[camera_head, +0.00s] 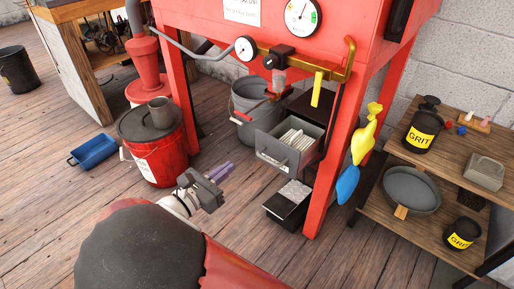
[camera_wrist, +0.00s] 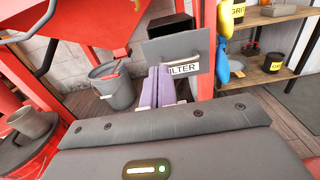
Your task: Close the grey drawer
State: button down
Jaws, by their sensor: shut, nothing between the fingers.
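The grey drawer (camera_head: 272,155) sticks out open from a dark cabinet under the red machine in the head view. Pale, pleated-looking pieces stand inside it. In the wrist view its front panel (camera_wrist: 165,48) faces me, with a white label partly reading "ILTER" and a bar handle. My gripper (camera_head: 228,167) has purple fingers closed together with nothing between them. It is in front of the drawer, to its left in the head view, with a visible gap. In the wrist view the fingertips (camera_wrist: 160,72) overlap the lower front panel and cover part of the label.
A red bucket (camera_head: 156,158) stands left of my gripper, and a grey bucket (camera_head: 246,118) left of the drawer. A red machine leg (camera_head: 327,180) rises right of the drawer. A black box (camera_head: 287,207) sits below. A wooden shelf (camera_head: 390,213) stands at right.

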aim_at(267, 137)
jog(key=x, duration=1.3)
jog(key=shift+w+d, duration=0.25)
jog(key=shift+w, duration=0.05)
jog(key=x, duration=1.1)
jog(key=shift+w+d, duration=0.2)
jog(key=shift+a, duration=0.1)
